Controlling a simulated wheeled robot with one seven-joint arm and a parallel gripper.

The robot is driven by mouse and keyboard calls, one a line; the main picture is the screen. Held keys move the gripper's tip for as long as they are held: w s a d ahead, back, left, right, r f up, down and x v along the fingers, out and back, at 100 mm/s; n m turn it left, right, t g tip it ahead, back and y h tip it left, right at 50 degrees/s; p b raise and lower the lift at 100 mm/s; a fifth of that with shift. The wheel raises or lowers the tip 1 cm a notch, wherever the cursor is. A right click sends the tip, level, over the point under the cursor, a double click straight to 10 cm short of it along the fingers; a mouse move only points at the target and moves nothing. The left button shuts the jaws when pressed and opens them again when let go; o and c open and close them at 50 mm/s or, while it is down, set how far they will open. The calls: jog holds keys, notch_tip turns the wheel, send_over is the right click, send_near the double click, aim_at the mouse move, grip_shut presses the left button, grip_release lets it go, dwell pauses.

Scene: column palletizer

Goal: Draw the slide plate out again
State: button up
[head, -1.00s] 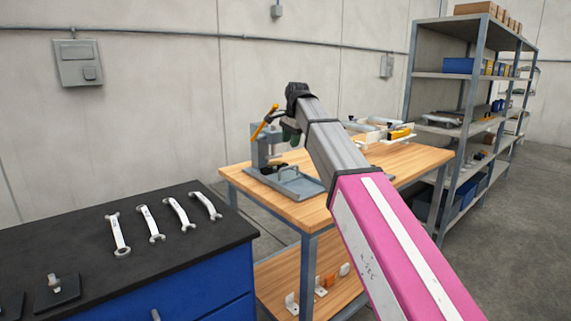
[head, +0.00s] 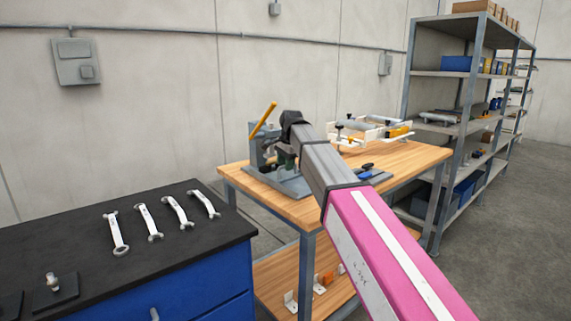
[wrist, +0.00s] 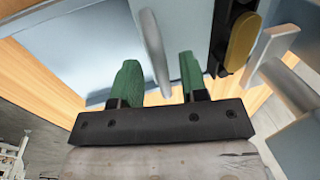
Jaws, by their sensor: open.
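The slide plate (head: 296,190) is a grey-blue flat plate at the front of the small press (head: 257,151) on the wooden table. My gripper (head: 281,163) is in front of the press, low over the plate, and my arm hides part of both. In the wrist view the pale blue plate (wrist: 72,52) fills the upper left. Its upright grey handle (wrist: 151,42) stands between the two green fingers of my gripper (wrist: 158,78). The fingers are open, with a gap on each side of the handle. The press's yellow lever (head: 264,119) is raised.
A dark part with a brownish-yellow pad (wrist: 241,42) is close to the right finger. A white tray (head: 372,134) and a blue-and-black item (head: 363,172) are further right on the wooden table (head: 402,160). A black-topped bench (head: 90,235) with wrenches is at left.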

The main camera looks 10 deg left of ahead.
grip_shut()
jog(key=s+d, duration=0.4)
jog(key=d, duration=0.1)
jog(key=s+d, duration=0.4)
jog(key=shift+s+d, duration=0.3)
jog(key=shift+d, duration=0.05)
jog(key=shift+w, duration=0.1)
grip_release()
jog(key=shift+r, duration=0.15)
notch_tip(320, 180, up, 10)
jog(key=s+d, duration=0.1)
jog(key=shift+s+d+r, duration=0.2)
